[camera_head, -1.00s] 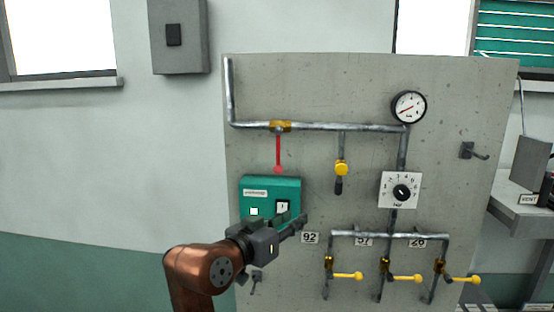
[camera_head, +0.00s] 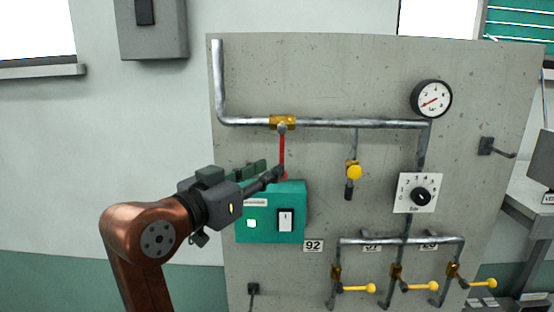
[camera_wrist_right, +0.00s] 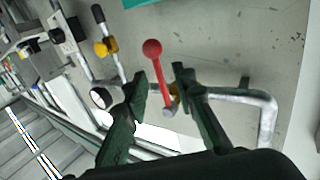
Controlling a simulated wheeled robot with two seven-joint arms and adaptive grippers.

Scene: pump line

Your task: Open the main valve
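The main valve has a brass body (camera_head: 283,122) on the upper horizontal pipe. Its red lever (camera_head: 282,150) hangs straight down, across the pipe. My right gripper (camera_head: 268,173) is at the lower end of the lever, above the green box. In the wrist view the right gripper (camera_wrist_right: 160,77) has its two dark fingers apart, and the red lever (camera_wrist_right: 158,75) with its ball end shows between them. I cannot tell whether a finger touches it. In the head view the ball end is mostly hidden by the fingers. My left gripper is not in view.
The green switch box (camera_head: 270,225) sits just below the gripper. A yellow-handled valve (camera_head: 354,171), a dial (camera_head: 420,195) and a gauge (camera_head: 431,98) are to the right. Several small yellow-handled valves (camera_head: 358,288) line the panel's bottom. A hook (camera_head: 490,147) sticks out at right.

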